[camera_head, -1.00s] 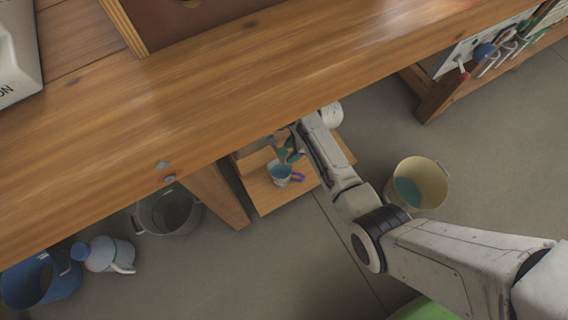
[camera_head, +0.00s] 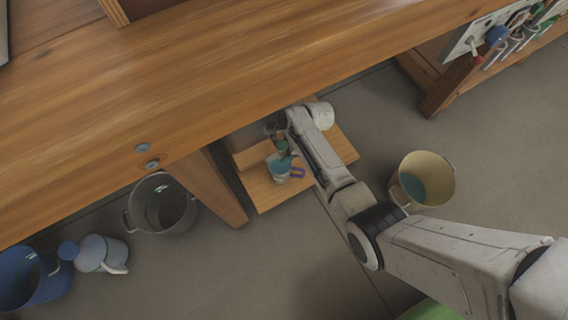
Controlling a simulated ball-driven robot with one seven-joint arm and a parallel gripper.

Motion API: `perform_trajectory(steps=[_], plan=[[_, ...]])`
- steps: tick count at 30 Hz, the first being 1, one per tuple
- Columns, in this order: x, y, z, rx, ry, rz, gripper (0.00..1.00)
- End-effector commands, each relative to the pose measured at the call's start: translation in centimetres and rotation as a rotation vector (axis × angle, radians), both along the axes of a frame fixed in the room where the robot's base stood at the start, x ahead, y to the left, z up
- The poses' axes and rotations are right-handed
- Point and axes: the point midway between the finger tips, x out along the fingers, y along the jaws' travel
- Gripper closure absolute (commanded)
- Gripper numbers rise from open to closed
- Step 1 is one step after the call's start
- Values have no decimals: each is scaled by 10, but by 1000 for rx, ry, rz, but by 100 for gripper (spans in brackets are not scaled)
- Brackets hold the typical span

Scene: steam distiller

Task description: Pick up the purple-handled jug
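The jug (camera_head: 279,172) is small and pale with a purple handle (camera_head: 297,173) on its right side and a teal inside. It stands upright on a low wooden shelf (camera_head: 268,195) under the workbench. My gripper (camera_head: 284,152) is at the jug's far rim, close to it or over it. I cannot tell whether they touch. The fingers are small and partly hidden by my wrist, so their opening does not show clearly.
The wooden workbench (camera_head: 190,80) overhangs the shelf, with a leg (camera_head: 212,190) to its left. A cream bucket (camera_head: 427,180) stands right. Floor in front is clear.

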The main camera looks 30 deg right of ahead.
Motion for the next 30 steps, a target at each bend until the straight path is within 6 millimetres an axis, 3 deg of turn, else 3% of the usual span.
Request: perform_trajectory(steps=[11, 30], plan=[[0, 0, 0, 0, 0, 0, 100], [-1, 0, -1, 0, 1, -1, 100]])
